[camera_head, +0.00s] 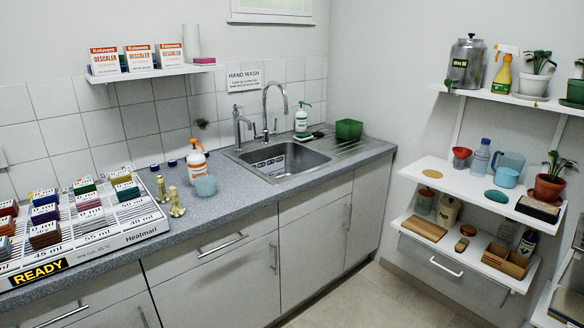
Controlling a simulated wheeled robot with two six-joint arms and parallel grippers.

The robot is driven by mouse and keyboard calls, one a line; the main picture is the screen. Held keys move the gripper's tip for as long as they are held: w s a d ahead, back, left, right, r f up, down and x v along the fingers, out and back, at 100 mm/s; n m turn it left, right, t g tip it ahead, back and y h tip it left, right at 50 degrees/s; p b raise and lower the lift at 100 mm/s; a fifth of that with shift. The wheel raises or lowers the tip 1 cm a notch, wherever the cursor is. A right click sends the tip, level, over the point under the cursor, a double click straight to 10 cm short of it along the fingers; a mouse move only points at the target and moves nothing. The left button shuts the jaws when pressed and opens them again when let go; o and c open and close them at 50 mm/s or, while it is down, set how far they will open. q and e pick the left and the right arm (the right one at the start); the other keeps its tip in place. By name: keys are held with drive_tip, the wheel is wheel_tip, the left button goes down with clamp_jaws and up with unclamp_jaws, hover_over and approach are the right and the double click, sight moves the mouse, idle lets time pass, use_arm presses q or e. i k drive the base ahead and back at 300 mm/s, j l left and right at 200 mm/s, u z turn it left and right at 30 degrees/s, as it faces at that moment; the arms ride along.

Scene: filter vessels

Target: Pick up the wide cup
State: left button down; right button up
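Several cup-like vessels are in view, and I cannot tell for sure which is the wide cup. A pale blue cup (205,187) stands on the grey counter beside a white and orange bottle (198,163). On the middle right shelf are a red cup (461,158), a low light-blue cup (506,178) and a taller blue translucent vessel (514,159). Neither of my grippers is in view, and nothing is seen being held.
A tray rack (120,237) of coloured blocks fills the counter's left side, with brass fittings (176,203) beside it. A sink (276,160) and green tub (349,130) lie right. Right shelves (446,184) hold plants and bottles. The floor (365,297) looks clear.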

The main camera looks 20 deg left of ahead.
sight(206, 191)
drive_tip(key=u, duration=1.3)
